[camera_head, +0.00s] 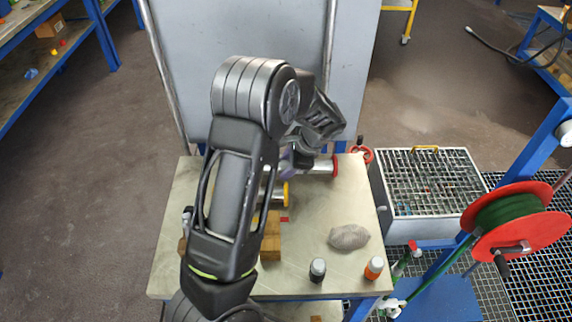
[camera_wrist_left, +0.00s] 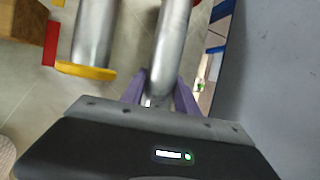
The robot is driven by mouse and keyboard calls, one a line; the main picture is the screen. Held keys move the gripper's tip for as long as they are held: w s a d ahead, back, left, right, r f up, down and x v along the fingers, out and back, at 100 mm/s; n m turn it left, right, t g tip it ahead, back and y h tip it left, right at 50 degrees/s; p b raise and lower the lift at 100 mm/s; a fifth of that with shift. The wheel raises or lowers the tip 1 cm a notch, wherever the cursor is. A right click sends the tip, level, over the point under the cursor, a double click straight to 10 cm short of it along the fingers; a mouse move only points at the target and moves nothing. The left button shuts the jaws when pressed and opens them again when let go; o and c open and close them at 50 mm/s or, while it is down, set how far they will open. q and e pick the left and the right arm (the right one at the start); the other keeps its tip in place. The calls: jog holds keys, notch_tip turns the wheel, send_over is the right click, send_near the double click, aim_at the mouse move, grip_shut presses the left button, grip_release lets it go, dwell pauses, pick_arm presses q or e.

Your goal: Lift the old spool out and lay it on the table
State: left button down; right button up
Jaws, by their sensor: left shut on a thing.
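A steel spool with a red end flange (camera_head: 322,167) is near the table's back edge. My left gripper (camera_head: 290,160) reaches over the table with its purple fingers at this spool. In the left wrist view the fingers (camera_wrist_left: 160,95) are shut on a bare steel pipe (camera_wrist_left: 172,45), which fits this spool. I cannot tell whether it touches the table. A second steel spool with a yellow flange (camera_head: 284,194) is beside it, partly hidden by my arm. It also shows in the left wrist view (camera_wrist_left: 91,40), apart from the fingers. My right gripper is not in view.
The table (camera_head: 330,205) holds wooden blocks (camera_head: 270,245), a grey stone (camera_head: 349,237), a dark bottle (camera_head: 317,270) and an orange bottle (camera_head: 373,268). A grey panel (camera_head: 240,30) stands behind. A grated tub (camera_head: 430,180) and red reel (camera_head: 520,220) are right. The table's right middle is mostly bare.

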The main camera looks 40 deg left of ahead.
pick_arm(q)
jog(key=shift+f+b, duration=0.35)
jog(key=shift+f, duration=0.05)
dwell(0.7)
jog(key=shift+s+d+f, duration=0.1)
jog(key=shift+s+f, duration=0.1)
jog(key=shift+f, duration=0.15)
dwell(0.3)
jog(key=c, duration=1)
grip_release()
jog(key=shift+f, duration=0.1)
jog(key=shift+o, duration=0.8)
jog(key=shift+d, duration=0.1)
jog(key=shift+d+r+b, duration=0.1)
jog(key=shift+r+b, duration=0.15)
jog(key=shift+b, duration=0.05)
jog(key=v, duration=0.7)
jog(key=shift+w+a+b, duration=0.15)
jog(key=shift+a+b, duration=0.1)
jog(key=shift+b, duration=0.1)
jog(key=shift+d+r, duration=0.1)
jog(key=shift+r, duration=0.45)
